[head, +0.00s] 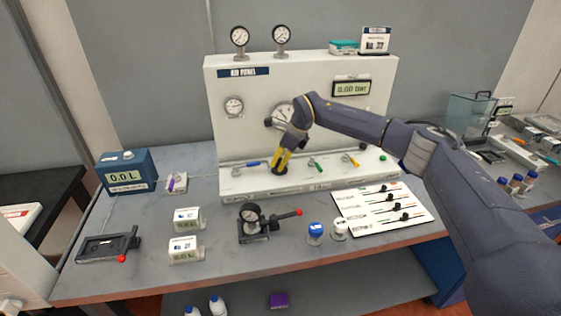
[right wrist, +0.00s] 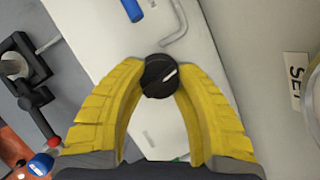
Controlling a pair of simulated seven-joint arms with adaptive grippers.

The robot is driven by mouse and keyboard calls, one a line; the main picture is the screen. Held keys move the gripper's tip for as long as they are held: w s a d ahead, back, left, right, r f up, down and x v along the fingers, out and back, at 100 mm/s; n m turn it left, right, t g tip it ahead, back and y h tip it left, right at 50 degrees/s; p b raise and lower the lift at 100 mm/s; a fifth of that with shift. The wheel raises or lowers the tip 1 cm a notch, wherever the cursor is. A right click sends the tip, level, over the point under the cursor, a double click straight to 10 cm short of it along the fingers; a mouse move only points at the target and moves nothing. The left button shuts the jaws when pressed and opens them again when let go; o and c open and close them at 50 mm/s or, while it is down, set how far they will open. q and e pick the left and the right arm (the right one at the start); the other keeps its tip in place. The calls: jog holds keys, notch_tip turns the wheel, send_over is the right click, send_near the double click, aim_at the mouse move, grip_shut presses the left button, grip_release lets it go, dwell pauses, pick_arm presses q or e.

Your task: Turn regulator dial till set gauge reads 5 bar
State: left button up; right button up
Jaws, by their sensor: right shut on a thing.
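The regulator dial (right wrist: 163,76) is a round black knob with a white pointer line, seen in the right wrist view between my yellow fingertips. In the head view the dial (head: 280,170) sits low on the white panel's ledge. My right gripper (head: 281,161) reaches down to it from above and is shut on it; the wrist view shows the gripper's fingertips (right wrist: 162,72) on both sides of the knob. A large gauge (head: 279,114) on the panel is partly hidden behind my gripper, and its reading cannot be made out. A "SET" label (right wrist: 297,80) shows at the wrist view's right edge. My left gripper is not in view.
The white panel (head: 300,72) carries a smaller gauge (head: 233,106) and a digital display (head: 351,88). Blue (head: 246,164), green (head: 316,164) and yellow (head: 350,160) handles flank the dial. A black press with a red-tipped lever (head: 262,222) stands in front.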

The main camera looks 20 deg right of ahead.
jog(key=m, duration=0.2)
jog(key=m+t+h, duration=0.1)
jog(key=m, duration=0.1)
jog(key=shift+s+a+m, duration=0.1)
jog(key=shift+a+m, duration=0.05)
jog(key=shift+m, duration=0.15)
jog(key=m+h, duration=0.2)
jog(key=m, duration=0.2)
jog(key=shift+t, duration=0.3)
jog(key=shift+m, duration=0.3)
jog(key=shift+f, duration=0.1)
jog(key=o, duration=1.3)
jog(key=v, duration=1.2)
